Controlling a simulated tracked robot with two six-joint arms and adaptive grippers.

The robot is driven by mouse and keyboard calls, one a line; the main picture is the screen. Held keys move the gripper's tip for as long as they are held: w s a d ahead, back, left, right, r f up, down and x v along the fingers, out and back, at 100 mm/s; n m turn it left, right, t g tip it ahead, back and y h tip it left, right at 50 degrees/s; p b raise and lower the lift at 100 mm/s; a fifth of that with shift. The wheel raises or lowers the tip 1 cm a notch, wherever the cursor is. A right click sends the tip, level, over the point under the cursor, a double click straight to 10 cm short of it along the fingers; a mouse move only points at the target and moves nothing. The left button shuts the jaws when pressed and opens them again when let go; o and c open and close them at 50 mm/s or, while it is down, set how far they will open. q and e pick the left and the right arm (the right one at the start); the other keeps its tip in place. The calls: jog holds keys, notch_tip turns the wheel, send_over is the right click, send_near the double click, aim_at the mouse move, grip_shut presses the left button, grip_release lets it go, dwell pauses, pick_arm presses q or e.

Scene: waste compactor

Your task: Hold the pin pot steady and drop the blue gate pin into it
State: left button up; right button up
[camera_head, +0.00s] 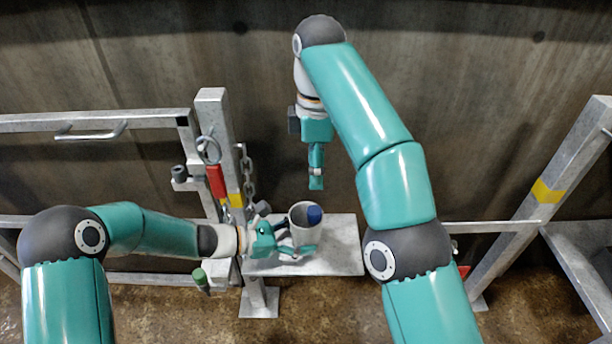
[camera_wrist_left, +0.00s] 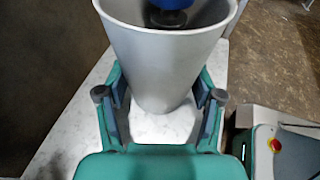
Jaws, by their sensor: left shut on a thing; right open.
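The pin pot (camera_head: 301,236) is a pale grey, tapered cup standing upright on a light shelf (camera_head: 345,258). My left gripper (camera_head: 293,246) is shut on the pot, with one finger on each side of it, as the left wrist view of the pot (camera_wrist_left: 160,75) shows. The blue gate pin (camera_head: 314,214) has its blue end at the pot's mouth; in the left wrist view the pin (camera_wrist_left: 175,15) sits inside the rim with a dark part below the blue. My right gripper (camera_head: 316,183) is open and empty, pointing down above the pot and apart from the pin.
A galvanised gate post (camera_head: 214,130) with a red piece (camera_head: 216,181) and a chain (camera_head: 247,178) stands left of the shelf. A green-tipped part (camera_head: 200,278) is low beside it. A slanted frame (camera_head: 548,190) stands at the right. The shelf's right part is clear.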

pick_arm(q)
jog(key=o, duration=0.9)
jog(key=shift+o, duration=0.2)
